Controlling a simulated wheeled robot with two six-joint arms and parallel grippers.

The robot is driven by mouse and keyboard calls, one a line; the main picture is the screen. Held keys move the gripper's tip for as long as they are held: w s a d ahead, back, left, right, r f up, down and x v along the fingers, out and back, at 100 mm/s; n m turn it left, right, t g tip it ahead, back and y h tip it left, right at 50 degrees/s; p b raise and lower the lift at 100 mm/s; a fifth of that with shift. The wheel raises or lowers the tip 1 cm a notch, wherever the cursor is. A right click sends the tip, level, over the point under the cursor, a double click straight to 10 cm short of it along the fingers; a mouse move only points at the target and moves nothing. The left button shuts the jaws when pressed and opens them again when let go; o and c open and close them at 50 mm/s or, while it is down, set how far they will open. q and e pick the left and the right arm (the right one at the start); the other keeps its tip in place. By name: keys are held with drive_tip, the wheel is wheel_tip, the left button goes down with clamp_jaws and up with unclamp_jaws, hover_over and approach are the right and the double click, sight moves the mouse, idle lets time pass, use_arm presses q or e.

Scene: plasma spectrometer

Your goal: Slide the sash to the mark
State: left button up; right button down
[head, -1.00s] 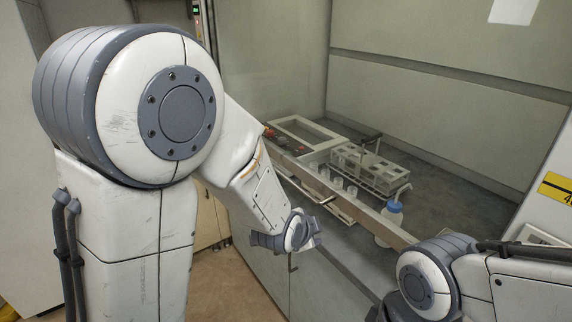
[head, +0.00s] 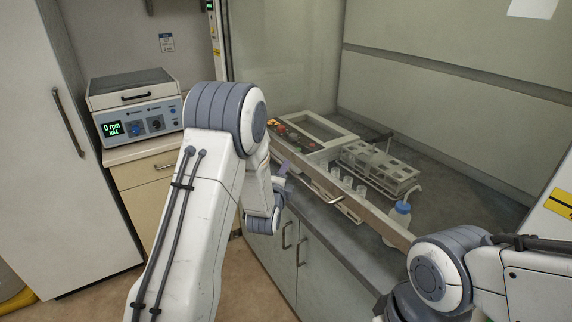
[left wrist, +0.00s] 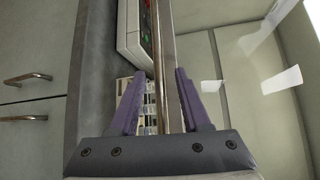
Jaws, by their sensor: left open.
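The sash of the fume hood shows in the head view as a clear pane with a beige bottom rail (head: 362,218) running slantwise above the bench edge. A small metal handle (head: 325,192) sits on the rail. My left gripper (head: 284,172) is near the rail's far left end, partly hidden by my own arm. In the left wrist view its purple fingers (left wrist: 160,95) are open, with the long rail (left wrist: 187,25) and a brown bar (left wrist: 161,50) running between them. I cannot tell whether they touch. My right gripper is out of view. I cannot identify the mark.
Inside the hood are a control box (head: 312,132), a tube rack (head: 385,172), several small cups and a blue-capped bottle (head: 398,216). A centrifuge (head: 137,108) stands on a cabinet at left. A yellow label (head: 562,200) is on the right wall. Cabinet handles protrude below the bench.

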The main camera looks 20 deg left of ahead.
use_arm(q)
drive_tip(key=shift+w+a+f+p, duration=0.15)
drive_tip(key=shift+w+p, duration=0.05)
drive_tip(key=shift+w, duration=0.75)
drive_tip(key=shift+w+a+f+p, duration=0.1)
drive_tip(key=shift+w+f+p, duration=0.05)
drive_tip(key=shift+w, duration=0.8)
clamp_jaws()
